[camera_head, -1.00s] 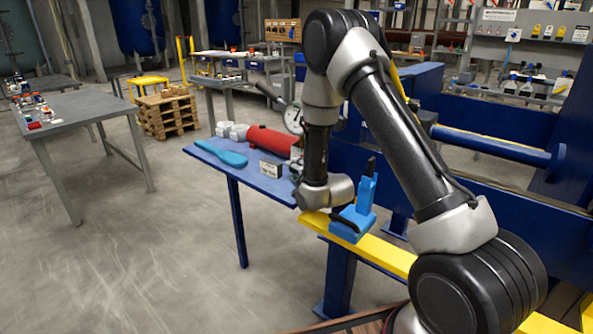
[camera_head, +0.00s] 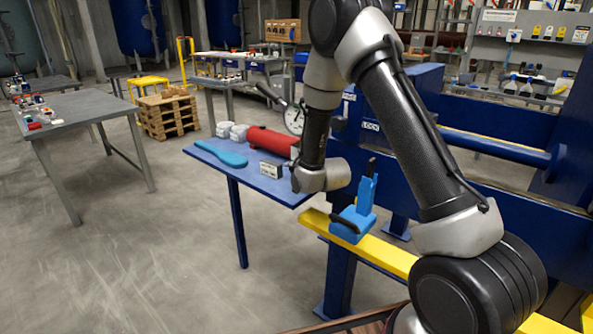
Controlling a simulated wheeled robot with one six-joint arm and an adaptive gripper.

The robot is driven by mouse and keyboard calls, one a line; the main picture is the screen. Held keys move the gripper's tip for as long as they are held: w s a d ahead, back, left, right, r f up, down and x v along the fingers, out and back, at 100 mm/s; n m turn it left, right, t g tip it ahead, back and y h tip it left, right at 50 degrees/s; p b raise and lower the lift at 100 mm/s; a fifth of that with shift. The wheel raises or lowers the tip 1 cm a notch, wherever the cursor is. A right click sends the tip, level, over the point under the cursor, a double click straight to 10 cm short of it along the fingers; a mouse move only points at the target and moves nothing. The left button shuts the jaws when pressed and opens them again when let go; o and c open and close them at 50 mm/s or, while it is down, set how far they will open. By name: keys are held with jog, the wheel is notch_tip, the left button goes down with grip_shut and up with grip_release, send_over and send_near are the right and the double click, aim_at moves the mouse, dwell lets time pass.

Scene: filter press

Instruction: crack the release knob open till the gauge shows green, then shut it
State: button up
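The gauge (camera_head: 294,120) has a round white dial and stands at the back of the blue side table, left of my forearm. Its needle and any green zone are too small to read. I cannot make out the release knob; my arm covers part of the area beside the gauge. My wrist hangs over the right end of the side table, left of a blue bracket. My gripper itself does not show, so I cannot see what it touches.
The blue side table (camera_head: 272,186) holds a red cylinder (camera_head: 270,141), a light-blue flat tool (camera_head: 221,154) and white lumps. A blue bracket with black handles (camera_head: 352,219) sits on a yellow rail (camera_head: 388,257). The floor to the left is open.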

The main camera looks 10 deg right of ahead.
jog(key=shift+s, duration=0.1)
jog(key=v, duration=1.2)
jog(key=shift+r, duration=0.1)
jog(key=s+d+r+n+g+h, duration=0.1)
jog(key=s+d+r+n+g, duration=0.2)
jog(key=r, duration=0.4)
jog(key=s+d+r+n+g, duration=0.2)
jog(key=s+d+r+n, duration=0.1)
jog(key=s, duration=0.7)
jog(key=s+d+r+n+g+h, duration=0.1)
jog(key=s+d+r+n+g, duration=0.1)
jog(key=s, duration=0.8)
jog(key=s+d+r+n+g, duration=0.2)
jog(key=s+d+r+n, duration=0.2)
jog(key=s, duration=0.6)
notch_tip(320, 180, up, 2)
jog(key=shift+r+h, duration=0.15)
jog(key=shift+h, duration=0.25)
jog(key=shift+w+d, duration=0.1)
